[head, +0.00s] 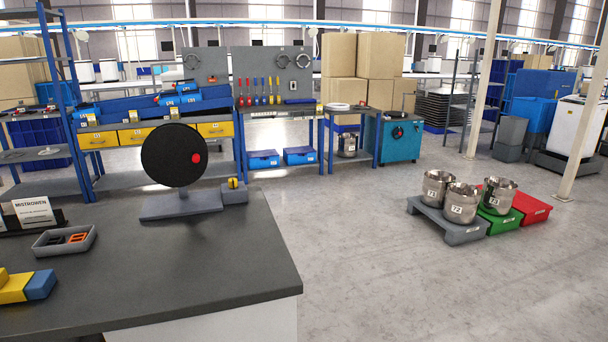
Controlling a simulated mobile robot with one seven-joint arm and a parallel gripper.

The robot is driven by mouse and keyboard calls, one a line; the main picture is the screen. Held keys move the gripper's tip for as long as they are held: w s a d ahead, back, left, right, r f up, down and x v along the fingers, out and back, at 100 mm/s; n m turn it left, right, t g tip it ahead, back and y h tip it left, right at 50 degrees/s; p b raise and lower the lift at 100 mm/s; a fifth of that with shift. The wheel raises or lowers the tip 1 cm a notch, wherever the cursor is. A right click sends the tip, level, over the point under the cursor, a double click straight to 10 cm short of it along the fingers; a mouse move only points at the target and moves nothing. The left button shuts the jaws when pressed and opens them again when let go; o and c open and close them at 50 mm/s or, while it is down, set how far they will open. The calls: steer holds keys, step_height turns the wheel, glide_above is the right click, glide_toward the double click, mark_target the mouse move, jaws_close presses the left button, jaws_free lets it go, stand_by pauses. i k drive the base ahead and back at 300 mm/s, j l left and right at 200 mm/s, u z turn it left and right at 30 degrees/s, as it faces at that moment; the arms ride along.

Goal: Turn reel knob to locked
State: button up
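A black round reel (168,155) stands upright on a grey base plate (182,206) near the far edge of the dark worktop. A small red spot, apparently a knob or button (196,158), sits on the right part of the reel's face. A grey block (235,196) stands at the right of the base, with a small yellow knob-like piece (233,183) on it. I cannot tell from this view which of the two is the reel knob, or how it is set. My gripper is not in view.
The dark worktop (225,250) is clear in front of the reel. At left are a grey tray (49,248) with black and orange pieces, yellow and blue blocks (38,285) and a sign (34,212). Steel pots (461,203) stand on low platforms at right, with open floor between.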

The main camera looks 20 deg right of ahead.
mark_target(233, 182)
steer(key=i+l+z, duration=0.1)
steer(key=z, duration=1.25)
steer(key=i+l, duration=0.1)
steer(key=i, duration=1.15)
steer(key=i+l, duration=0.1)
steer(key=i, duration=1.15)
steer(key=i+u, duration=0.2)
steer(key=u, duration=1.8)
